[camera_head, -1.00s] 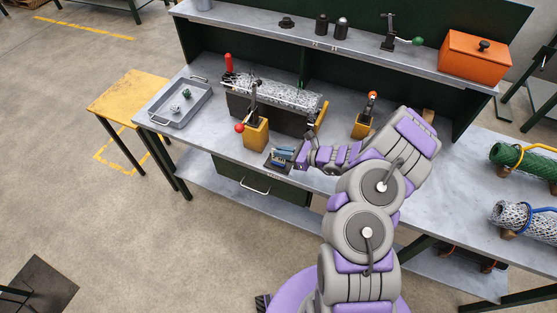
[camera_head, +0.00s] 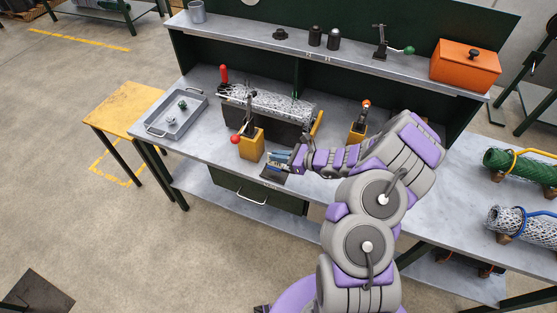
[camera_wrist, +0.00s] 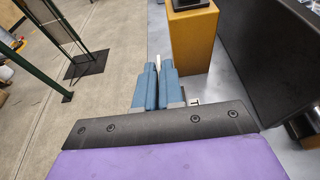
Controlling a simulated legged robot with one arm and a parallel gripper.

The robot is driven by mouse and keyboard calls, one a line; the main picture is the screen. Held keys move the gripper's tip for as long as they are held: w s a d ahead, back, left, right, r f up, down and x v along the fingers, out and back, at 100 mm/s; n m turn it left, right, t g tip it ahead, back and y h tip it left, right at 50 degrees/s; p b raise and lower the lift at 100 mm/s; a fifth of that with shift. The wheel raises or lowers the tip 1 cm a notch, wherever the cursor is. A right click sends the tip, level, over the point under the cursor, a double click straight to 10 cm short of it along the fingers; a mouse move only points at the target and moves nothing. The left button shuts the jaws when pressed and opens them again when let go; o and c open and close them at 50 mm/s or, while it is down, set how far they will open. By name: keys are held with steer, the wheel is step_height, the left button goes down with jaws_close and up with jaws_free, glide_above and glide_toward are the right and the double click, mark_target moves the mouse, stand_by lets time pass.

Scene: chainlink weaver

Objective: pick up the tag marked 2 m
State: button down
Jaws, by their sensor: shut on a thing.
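My gripper (camera_head: 281,158) is over the front edge of the bench, just above a small dark holder (camera_head: 273,174). In the wrist view its blue fingers (camera_wrist: 158,70) are close together. A thin pale piece (camera_wrist: 157,61), which I take to be the tag, shows between the fingertips. Most of it is hidden by the fingers, and no "2 m" mark can be read. A small white piece with a dark mark (camera_wrist: 195,101) shows beside the right finger; I cannot tell what it is.
A yellow block with a red-knobbed lever (camera_head: 251,145) stands close left of my gripper. Behind it is a dark fixture with wire mesh (camera_head: 266,108). A grey tray (camera_head: 177,116) lies at the left. An orange box (camera_head: 465,65) sits on the shelf.

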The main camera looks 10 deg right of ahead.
steer(key=s+d+r+p, duration=0.1)
steer(key=s+p, duration=0.1)
steer(key=s, duration=1.4)
steer(key=shift+d+r, duration=0.3)
steer(key=shift+r, duration=0.05)
